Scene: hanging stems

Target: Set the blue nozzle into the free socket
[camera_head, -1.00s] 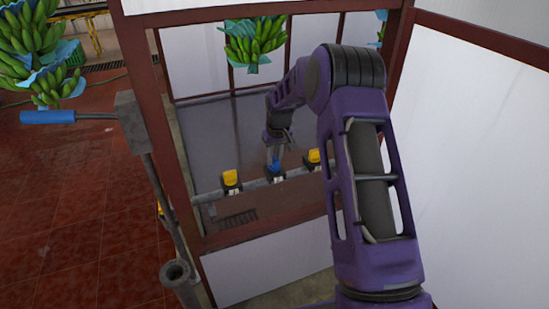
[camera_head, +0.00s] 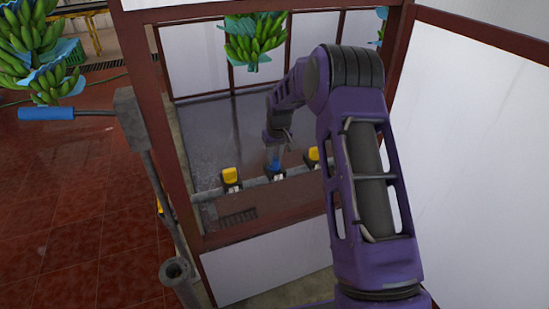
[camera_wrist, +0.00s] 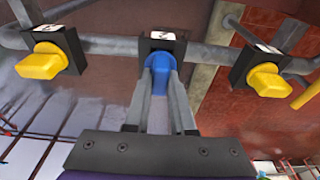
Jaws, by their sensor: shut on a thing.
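The blue nozzle (camera_wrist: 160,75) is between the two fingers of my gripper (camera_wrist: 160,80), which are shut on it. In the wrist view its far end meets the front of the middle black socket (camera_wrist: 162,42) on the grey pipe. How deep it sits cannot be told, as the fingers hide part of it. In the head view the blue nozzle (camera_head: 274,165) shows small at the pipe, below my gripper (camera_head: 277,155).
A yellow nozzle sits in a socket on each side, left (camera_wrist: 42,63) and right (camera_wrist: 266,80). The grey pipe (camera_wrist: 110,45) crosses the enclosure. A banana bunch (camera_head: 253,42) hangs behind. A brown-red frame post (camera_head: 160,125) and a blue-handled lever (camera_head: 47,114) stand to the left.

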